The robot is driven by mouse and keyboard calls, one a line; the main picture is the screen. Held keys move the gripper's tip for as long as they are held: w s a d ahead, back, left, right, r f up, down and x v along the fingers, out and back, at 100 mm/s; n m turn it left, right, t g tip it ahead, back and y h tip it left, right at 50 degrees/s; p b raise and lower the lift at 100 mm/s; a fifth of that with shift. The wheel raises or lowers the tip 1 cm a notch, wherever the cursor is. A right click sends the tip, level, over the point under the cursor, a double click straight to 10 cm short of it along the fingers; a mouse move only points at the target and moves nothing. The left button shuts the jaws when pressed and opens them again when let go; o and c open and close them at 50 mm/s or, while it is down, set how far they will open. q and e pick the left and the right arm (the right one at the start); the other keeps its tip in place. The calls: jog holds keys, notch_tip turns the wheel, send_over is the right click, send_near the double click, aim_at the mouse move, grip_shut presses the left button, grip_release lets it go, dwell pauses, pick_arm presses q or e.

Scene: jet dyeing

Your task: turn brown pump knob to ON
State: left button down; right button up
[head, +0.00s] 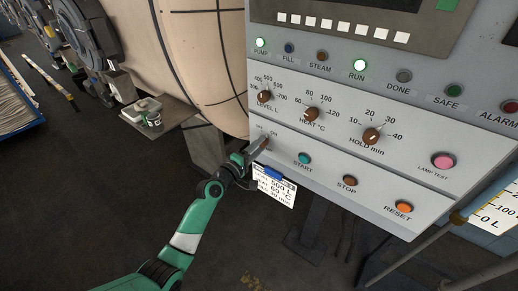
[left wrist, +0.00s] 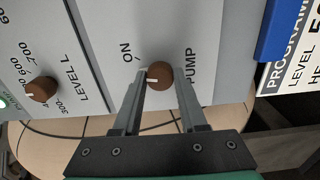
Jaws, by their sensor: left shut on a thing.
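The brown pump knob (left wrist: 161,76) sits on the grey control panel between the fingers of my left gripper (left wrist: 160,98) in the left wrist view. The gripper is shut on the knob, one finger on each side. The knob's white pointer line faces picture-left, toward the LEVEL L dial; the ON label (left wrist: 127,53) lies up and left of the knob. In the head view the pump knob (head: 265,143) is partly hidden by my left gripper (head: 259,149) at the panel's lower left. The PUMP lamp (head: 260,42) is lit. My right gripper is not in view.
The LEVEL L knob (head: 264,96) is above the pump knob, and the START button (head: 304,159) is to its right. A white program card (head: 275,189) with a blue clip hangs just below my gripper. A small shelf (head: 150,117) stands to the left.

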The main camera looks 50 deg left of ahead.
pick_arm(q)
jog(key=shift+m+b, duration=0.8)
jog(key=shift+m, duration=1.4)
jog(key=shift+c, duration=2.2)
grip_release()
jog(key=shift+s, duration=0.1)
jog(key=p+v, duration=0.3)
jog(key=v, duration=0.8)
jog(key=shift+s, duration=0.2)
